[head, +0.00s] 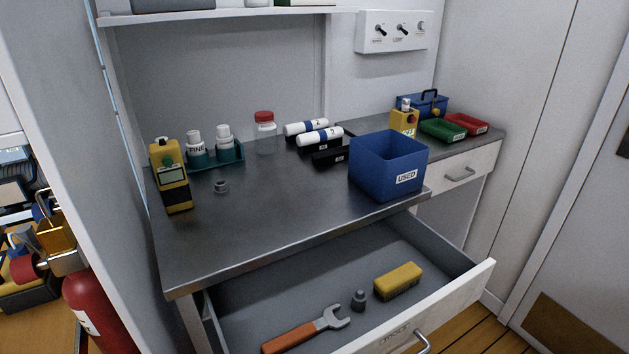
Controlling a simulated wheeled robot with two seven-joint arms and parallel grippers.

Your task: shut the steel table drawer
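The steel table (270,215) stands in front of me. Its drawer (330,262) under the top is pulled well out toward me. The drawer's pale front panel (458,305) has a metal handle (423,343) low in the picture, partly cut off by the bottom edge. In the drawer lie an orange-handled wrench (306,329), a small grey fitting (358,299) and a yellow block (398,281). Neither of my grippers is in the head view.
A blue bin (386,168) labelled USED stands near the table's right edge. A yellow meter (171,175), a green rack (219,156) and white cylinders (320,137) stand on the top. A side counter's drawer (462,172) is shut. A red extinguisher (98,312) is at lower left.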

